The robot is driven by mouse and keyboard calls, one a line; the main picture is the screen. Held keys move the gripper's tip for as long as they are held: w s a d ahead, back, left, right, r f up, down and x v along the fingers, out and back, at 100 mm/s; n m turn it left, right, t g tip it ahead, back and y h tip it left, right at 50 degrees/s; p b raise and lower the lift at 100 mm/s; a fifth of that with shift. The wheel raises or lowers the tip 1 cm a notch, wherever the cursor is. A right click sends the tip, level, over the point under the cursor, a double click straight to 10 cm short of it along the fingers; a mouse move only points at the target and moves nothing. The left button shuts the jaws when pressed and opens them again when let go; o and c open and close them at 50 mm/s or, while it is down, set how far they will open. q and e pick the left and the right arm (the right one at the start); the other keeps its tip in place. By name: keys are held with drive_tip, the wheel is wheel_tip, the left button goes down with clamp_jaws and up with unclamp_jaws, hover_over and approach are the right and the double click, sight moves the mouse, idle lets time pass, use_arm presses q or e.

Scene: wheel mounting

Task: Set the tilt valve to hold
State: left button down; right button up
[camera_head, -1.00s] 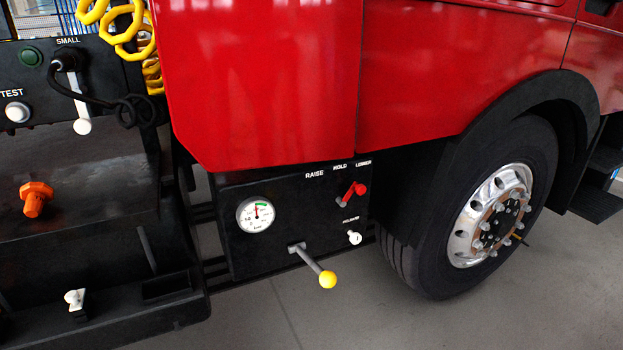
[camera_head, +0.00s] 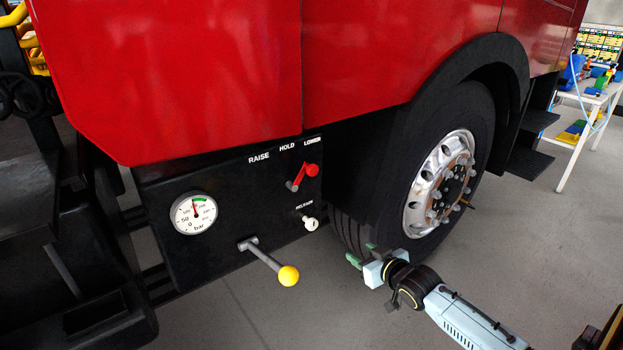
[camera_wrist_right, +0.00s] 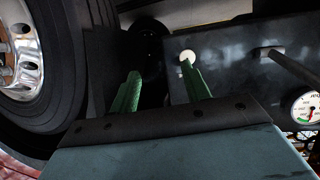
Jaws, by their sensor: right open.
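The valve panel (camera_head: 225,222) is black and carries the words RAISE, HOLD and LOWER. Its red lever (camera_head: 304,175) points up and right, towards LOWER. My right gripper (camera_head: 360,255) is open and empty, in front of the tyre, below and right of the red lever and apart from it. In the right wrist view its green fingers (camera_wrist_right: 160,72) are spread, with the white knob (camera_wrist_right: 187,56) beyond one fingertip. The red lever is not visible in that view. My left gripper is not in view.
A lever with a yellow ball (camera_head: 288,276) sticks out from the lower panel, beside a pressure gauge (camera_head: 194,213). The white knob (camera_head: 310,223) sits below the red lever. The truck wheel (camera_head: 440,185) stands right of the panel. A table with coloured items (camera_head: 590,95) is far right.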

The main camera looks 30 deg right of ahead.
sight(314, 171)
drive_tip(key=w+a+r+n+t+y+b, duration=0.1)
drive_tip(key=a+r+t, duration=0.1)
drive_tip(key=r, duration=0.7)
drive_tip(key=w+a+r+t+y, duration=0.2)
drive_tip(key=r, duration=0.8)
drive_tip(key=shift+h, duration=0.3)
drive_tip(key=w+b, duration=0.1)
drive_tip(key=w, duration=0.2)
drive_tip(key=w+b, duration=0.1)
drive_tip(key=w, duration=0.3)
drive_tip(key=w+a+b, duration=0.1)
drive_tip(key=w, duration=0.3)
drive_tip(key=shift+a+f, duration=0.1)
drive_tip(key=shift+f, duration=0.1)
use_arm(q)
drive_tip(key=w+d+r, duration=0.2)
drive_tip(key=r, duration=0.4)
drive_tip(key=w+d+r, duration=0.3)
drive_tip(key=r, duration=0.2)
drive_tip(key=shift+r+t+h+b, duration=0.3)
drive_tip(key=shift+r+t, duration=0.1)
use_arm(e)
drive_tip(key=shift+w, duration=0.9)
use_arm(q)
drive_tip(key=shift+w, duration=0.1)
use_arm(e)
clamp_jaws()
